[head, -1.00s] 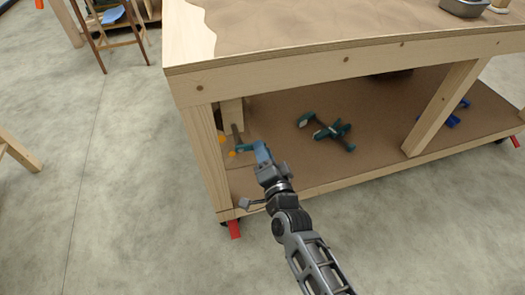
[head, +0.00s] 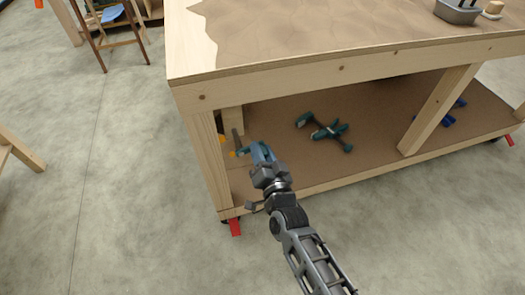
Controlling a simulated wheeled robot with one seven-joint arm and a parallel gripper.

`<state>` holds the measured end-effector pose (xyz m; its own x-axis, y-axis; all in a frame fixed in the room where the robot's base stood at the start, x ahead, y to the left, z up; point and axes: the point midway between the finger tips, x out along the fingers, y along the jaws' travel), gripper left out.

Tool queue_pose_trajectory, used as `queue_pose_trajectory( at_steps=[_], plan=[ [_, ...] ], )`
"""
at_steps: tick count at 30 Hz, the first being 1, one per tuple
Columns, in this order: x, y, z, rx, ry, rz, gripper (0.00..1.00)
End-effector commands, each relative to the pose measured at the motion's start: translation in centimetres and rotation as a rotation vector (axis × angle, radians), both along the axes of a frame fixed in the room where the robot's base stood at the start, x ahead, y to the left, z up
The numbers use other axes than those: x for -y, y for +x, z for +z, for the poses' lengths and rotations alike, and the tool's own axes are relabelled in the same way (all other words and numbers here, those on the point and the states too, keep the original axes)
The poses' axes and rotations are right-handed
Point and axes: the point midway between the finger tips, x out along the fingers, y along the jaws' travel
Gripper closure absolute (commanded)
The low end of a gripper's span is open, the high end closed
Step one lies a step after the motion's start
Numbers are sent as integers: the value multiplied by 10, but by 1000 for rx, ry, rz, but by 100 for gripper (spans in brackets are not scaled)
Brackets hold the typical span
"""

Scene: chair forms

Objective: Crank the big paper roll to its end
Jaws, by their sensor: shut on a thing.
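Brown paper (head: 300,32) with a ragged left edge covers most of the wooden bench top; I cannot make out a roll or a crank. My gripper (head: 259,150) is low at the bench's left end, in front of the lower shelf. It is shut on what looks like a teal clamp (head: 242,152), with a dark bar and orange tips beside the bench leg. The fingers and arm hide much of the grip.
A grey tray (head: 458,12) stands on the bench. A wooden stool (head: 110,25) is at upper left. Concrete floor (head: 110,190) is clear at left.

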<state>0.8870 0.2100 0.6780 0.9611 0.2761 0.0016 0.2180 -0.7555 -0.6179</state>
Motion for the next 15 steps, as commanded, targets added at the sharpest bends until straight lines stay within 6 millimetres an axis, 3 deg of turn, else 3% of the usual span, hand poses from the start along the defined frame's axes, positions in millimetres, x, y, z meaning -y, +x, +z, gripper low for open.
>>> queue_pose_trajectory(
  at_steps=[6, 7, 12, 15],
  plan=[
    [-3, -3, -5, -9, -4, 7, 96],
    [-3, -3, -5, -9, -4, 7, 64],
    [-2, -2, -3, -7, -2, 4, 48],
    [-1, -1, -2, -5, -1, 3, 46]
  ],
)
